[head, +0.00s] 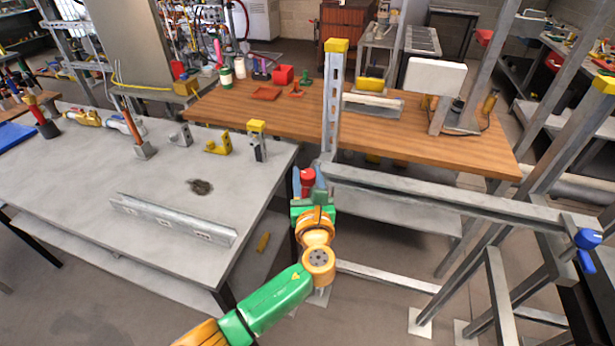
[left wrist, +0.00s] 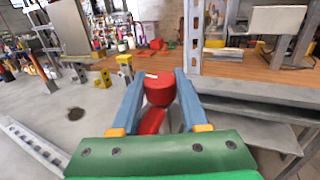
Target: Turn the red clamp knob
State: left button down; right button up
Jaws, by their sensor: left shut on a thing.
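The red clamp knob (head: 307,177) is at the left end of a grey metal rail, beside the upright post with a yellow cap. It has a round red head, and a red lever part hangs below it in the left wrist view (left wrist: 160,90). My left gripper (head: 309,184) reaches up to it from below. Its two blue-grey fingers (left wrist: 158,76) lie on either side of the round head and are shut on it. The gripper body hides the knob's lower part in the head view. My right gripper is in neither view.
The grey metal rail (head: 450,197) runs right to a blue clamp knob (head: 588,239). A grey table (head: 90,185) with a metal channel (head: 170,219) stands left. A wooden bench (head: 225,112) stands behind. Floor shows below the rail.

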aim_at(308, 182)
pick_arm(q)
jog(key=shift+c, duration=2.1)
grip_release()
jog(key=s, duration=0.6)
jog(key=shift+s+d, duration=0.2)
jog(key=shift+d, duration=0.1)
jog(key=shift+s, duration=0.35)
jog(key=shift+w, duration=0.1)
